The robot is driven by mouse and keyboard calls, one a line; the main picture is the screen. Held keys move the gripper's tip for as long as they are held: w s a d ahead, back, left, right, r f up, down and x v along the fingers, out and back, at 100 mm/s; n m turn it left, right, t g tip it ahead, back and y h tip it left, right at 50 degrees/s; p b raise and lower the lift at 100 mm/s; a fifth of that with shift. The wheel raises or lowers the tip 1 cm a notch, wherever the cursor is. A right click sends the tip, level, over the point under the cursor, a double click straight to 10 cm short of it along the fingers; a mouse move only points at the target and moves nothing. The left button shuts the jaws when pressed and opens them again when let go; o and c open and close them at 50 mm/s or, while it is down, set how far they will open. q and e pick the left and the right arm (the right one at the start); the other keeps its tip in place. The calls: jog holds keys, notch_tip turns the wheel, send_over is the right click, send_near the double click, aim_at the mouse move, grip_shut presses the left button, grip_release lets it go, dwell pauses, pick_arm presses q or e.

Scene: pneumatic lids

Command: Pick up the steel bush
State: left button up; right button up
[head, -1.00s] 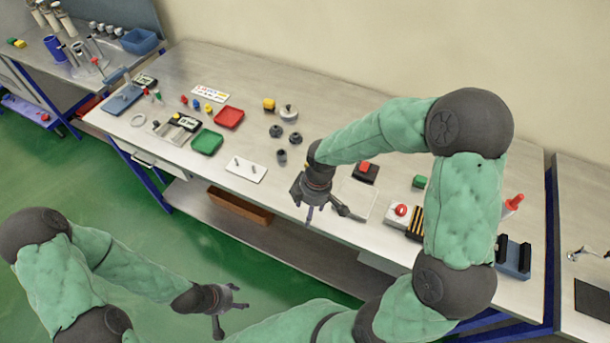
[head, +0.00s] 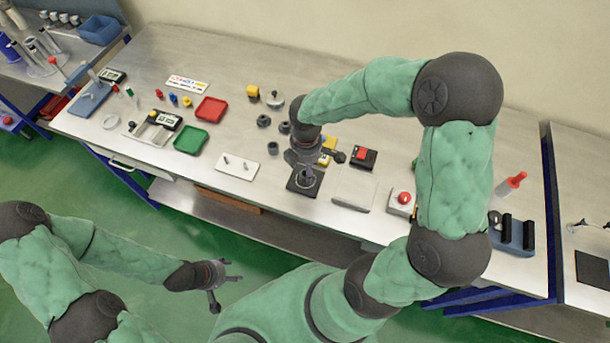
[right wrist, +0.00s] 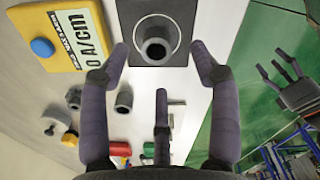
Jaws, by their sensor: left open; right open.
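A grey hollow bush (right wrist: 157,42) stands on a dark square pad (right wrist: 178,14) in the right wrist view. I take it for the steel bush. In the head view the same pad (head: 296,186) lies at the table's front, with the bush partly hidden by my right gripper (head: 312,167). That gripper is open and points down above the pad. In the right wrist view its three fingers (right wrist: 162,66) are spread around the bush's near side, not visibly touching it. My left gripper (head: 222,274) is open and empty, in front of the table.
Similar dark cylinders (head: 273,148) stand left of the pad. A yellow meter (right wrist: 62,32) is beside the pad. A white plate (head: 238,166), a clear tray (head: 355,188) and a red-button box (head: 401,202) lie along the front. Green (head: 190,140) and red trays (head: 211,109) are further left.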

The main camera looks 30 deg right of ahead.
jog(key=shift+w+d+f+b, duration=0.1)
jog(key=shift+f+b, duration=0.25)
jog(key=shift+f, duration=1)
jog(key=shift+w+d+f+b, duration=0.1)
jog(key=shift+f+b, duration=0.25)
jog(key=shift+f, duration=0.95)
grip_shut()
